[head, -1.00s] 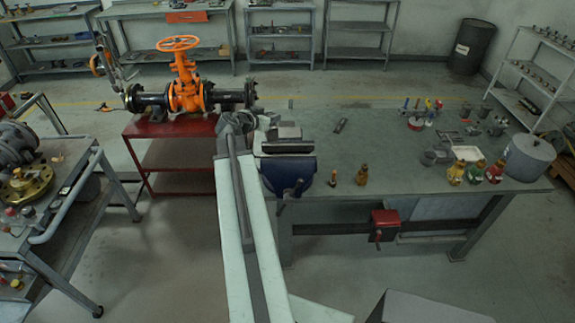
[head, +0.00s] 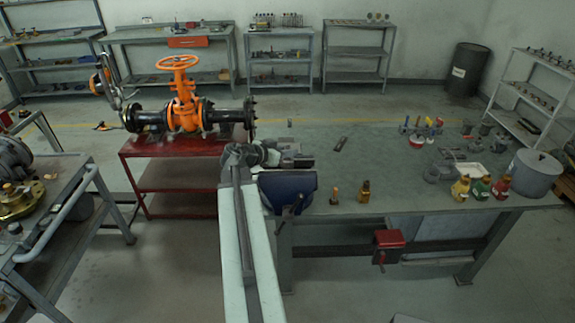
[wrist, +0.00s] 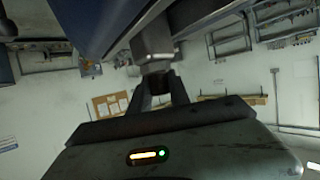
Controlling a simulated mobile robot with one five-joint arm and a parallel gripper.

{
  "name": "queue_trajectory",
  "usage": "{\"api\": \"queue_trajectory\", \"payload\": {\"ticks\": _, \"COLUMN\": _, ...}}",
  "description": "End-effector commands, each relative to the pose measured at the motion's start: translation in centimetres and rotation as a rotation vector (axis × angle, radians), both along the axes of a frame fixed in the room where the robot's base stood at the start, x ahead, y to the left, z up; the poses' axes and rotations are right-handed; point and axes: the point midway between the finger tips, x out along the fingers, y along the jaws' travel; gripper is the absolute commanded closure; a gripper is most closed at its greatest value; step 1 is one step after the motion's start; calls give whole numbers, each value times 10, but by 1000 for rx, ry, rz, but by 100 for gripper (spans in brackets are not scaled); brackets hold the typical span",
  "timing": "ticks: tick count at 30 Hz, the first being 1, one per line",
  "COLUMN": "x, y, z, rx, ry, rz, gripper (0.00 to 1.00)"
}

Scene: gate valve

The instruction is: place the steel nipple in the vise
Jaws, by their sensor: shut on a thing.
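The blue vise (head: 287,190) stands at the front left corner of the workbench in the head view. Its blue body also fills the upper left of the wrist view (wrist: 85,22). My gripper (head: 262,153) is beside the vise's jaw end in the head view, partly hidden by my own arm. In the wrist view my gripper (wrist: 160,92) is shut on the steel nipple (wrist: 152,48), whose grey faceted part sticks out beyond the fingertips, close to the vise. The nipple's lower end is hidden between the fingers. I cannot tell whether it touches the vise jaws.
The workbench (head: 370,170) has bare room in its middle. Two brass fittings (head: 364,191) stand right of the vise. Colored bottles (head: 480,188) and a grey pot (head: 535,172) are at the right. An orange gate valve (head: 184,110) stands on a red table (head: 165,147) behind left.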

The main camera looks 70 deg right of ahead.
Motion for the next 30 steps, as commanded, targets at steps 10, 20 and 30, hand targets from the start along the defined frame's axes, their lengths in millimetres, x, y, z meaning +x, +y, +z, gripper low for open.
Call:
{"api": "queue_trajectory", "payload": {"ticks": 10, "x": 0, "y": 0, "z": -34, "rx": -1, "ry": 1, "rz": 1, "gripper": 100}}
{"api": "queue_trajectory", "payload": {"ticks": 20, "x": 1, "y": 0, "z": -35, "rx": 0, "ry": 0, "rz": 1, "gripper": 55}}
{"api": "queue_trajectory", "payload": {"ticks": 30, "x": 1, "y": 0, "z": -31, "rx": 0, "ry": 1, "rz": 1, "gripper": 55}}
